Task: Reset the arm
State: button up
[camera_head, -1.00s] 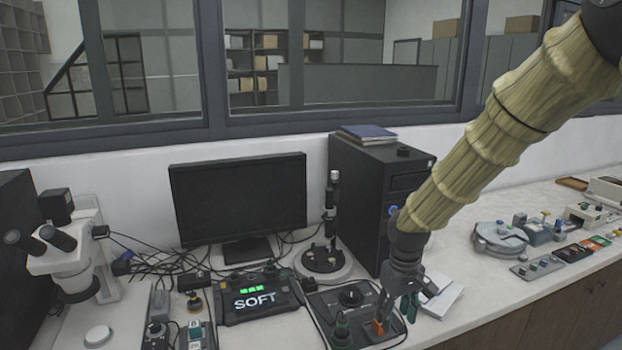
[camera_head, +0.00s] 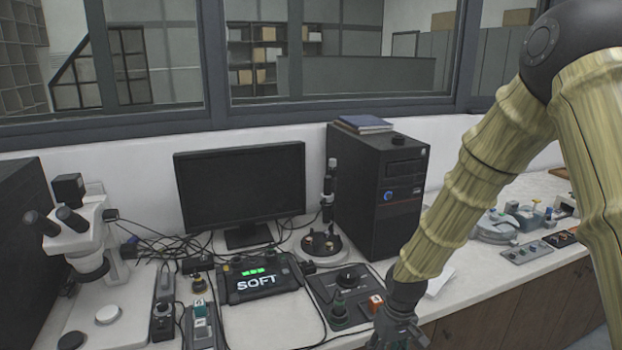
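My arm comes in from the right, bent at a black joint, with its sleeved lower link slanting down to the left. My gripper (camera_head: 396,338) is at the bottom edge of the view, in front of the bench and low to the right of a black control box (camera_head: 350,283). The fingers are dark, small and partly cut off, so their opening cannot be made out. A small orange-and-white block (camera_head: 375,303) stands on the control box's right side, apart from the gripper.
Cables (camera_head: 165,250) run behind. More devices (camera_head: 510,222) stand at right. Windows line the back wall.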

jog(key=s+f+m, duration=0.2)
jog(key=s+f, duration=1.2)
jog(key=f, duration=0.3)
jog(key=s+d+f, duration=0.2)
jog(key=s+f, duration=0.2)
jog(key=s, duration=0.5)
jog(key=s+d+f+m+h, duration=0.1)
jog(key=s+d+f, duration=0.2)
jog(key=s, duration=0.6)
jog(key=shift+f+m, duration=0.3)
jog(key=shift+f, duration=0.2)
